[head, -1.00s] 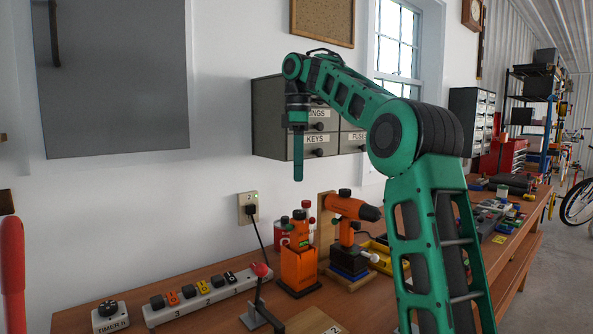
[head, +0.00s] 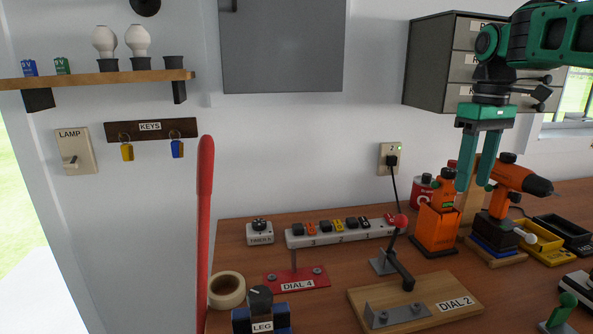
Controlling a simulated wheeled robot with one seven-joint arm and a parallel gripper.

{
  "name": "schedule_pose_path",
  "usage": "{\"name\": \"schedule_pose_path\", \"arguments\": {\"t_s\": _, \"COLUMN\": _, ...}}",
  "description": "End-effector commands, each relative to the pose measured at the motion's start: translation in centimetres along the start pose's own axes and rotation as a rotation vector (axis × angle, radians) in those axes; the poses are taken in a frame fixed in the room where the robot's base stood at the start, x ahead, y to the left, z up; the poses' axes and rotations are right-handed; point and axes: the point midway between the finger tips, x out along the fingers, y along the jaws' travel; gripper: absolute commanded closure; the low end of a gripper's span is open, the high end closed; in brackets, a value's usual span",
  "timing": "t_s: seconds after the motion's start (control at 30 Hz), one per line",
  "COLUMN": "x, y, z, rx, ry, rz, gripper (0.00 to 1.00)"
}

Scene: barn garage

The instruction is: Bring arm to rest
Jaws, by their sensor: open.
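My gripper (head: 473,188) hangs at the upper right of the head view with its two green fingers pointing straight down. The fingers are apart and nothing is between them. It is above the workbench (head: 232,236), in front of the orange tools. In the picture its fingertips overlap the orange holder (head: 437,232) and the orange drill (head: 522,180); I cannot tell the exact gap. My green arm comes in from the upper right edge, in front of the grey drawer cabinet (head: 425,65).
A shelf (head: 95,79) hangs at left.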

Motion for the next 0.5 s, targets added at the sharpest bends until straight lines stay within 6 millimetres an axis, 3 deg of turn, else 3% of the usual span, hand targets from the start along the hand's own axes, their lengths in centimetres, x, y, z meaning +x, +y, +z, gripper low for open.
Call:
{"name": "schedule_pose_path", "arguments": {"t_s": 0.03, "x": 1.2, "y": -0.4, "z": 1.9, "rx": 0.069, "ry": 0.001, "rz": -0.002, "gripper": 0.52}}
{"name": "schedule_pose_path", "arguments": {"t_s": 0.27, "x": 7.5, "y": -2.0, "z": 10.5, "rx": 0.408, "ry": 0.018, "rz": -0.004, "gripper": 0.52}}
{"name": "schedule_pose_path", "arguments": {"t_s": 0.5, "x": 15.4, "y": -4.5, "z": 20.0, "rx": 0.740, "ry": 0.028, "rz": 0.000, "gripper": 0.52}}
